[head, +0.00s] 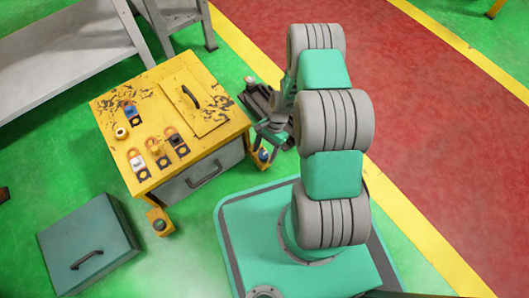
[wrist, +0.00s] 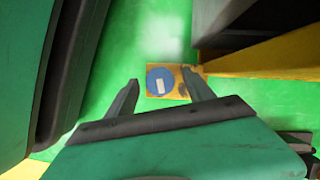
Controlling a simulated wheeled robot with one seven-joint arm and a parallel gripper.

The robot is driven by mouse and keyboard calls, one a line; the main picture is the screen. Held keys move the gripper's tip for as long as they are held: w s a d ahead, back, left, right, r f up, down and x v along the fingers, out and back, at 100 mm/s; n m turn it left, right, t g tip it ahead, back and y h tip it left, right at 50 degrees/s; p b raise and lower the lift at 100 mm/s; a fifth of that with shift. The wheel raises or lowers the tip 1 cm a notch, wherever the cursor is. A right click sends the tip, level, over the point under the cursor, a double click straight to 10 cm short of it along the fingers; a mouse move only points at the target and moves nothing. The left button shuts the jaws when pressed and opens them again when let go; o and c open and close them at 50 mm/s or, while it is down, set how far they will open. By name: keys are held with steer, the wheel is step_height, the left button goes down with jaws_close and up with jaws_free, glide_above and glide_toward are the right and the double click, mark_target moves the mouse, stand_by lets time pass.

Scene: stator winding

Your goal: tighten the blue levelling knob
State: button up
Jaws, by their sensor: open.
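The blue levelling knob (wrist: 153,76) is a round blue disc with a white mark, on a small yellow foot plate in the wrist view. In the head view the blue knob (head: 263,155) sits low at the right front corner of the yellow cabinet. My gripper (wrist: 160,77) is open. Its two fingers appear on either side of the knob in the wrist view, with nothing between them but the view of the knob. I cannot tell how far above the knob the fingertips are, and no contact shows.
The yellow cabinet (head: 215,142) stands beside my gripper, with a grey drawer (head: 203,175) and several clamps on top. Another foot has a dark knob (head: 160,225). A dark green box (head: 90,245) lies on the green floor. A grey bench (head: 70,55) stands behind.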

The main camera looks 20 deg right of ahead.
jaws_close()
steer(key=shift+s+r+m+p, duration=0.1)
steer(key=shift+r+m+p, duration=0.25)
steer(key=shift+p, duration=0.3)
steer(key=shift+f+m+t, duration=0.25)
steer(key=shift+m+t, duration=0.05)
steer(key=shift+m, duration=0.25)
jaws_free()
steer(key=p+v, duration=0.3)
steer(key=v, duration=0.4)
steer(key=shift+d+r+p, duration=0.25)
steer(key=shift+r+p, duration=0.05)
steer(key=shift+p, duration=0.05)
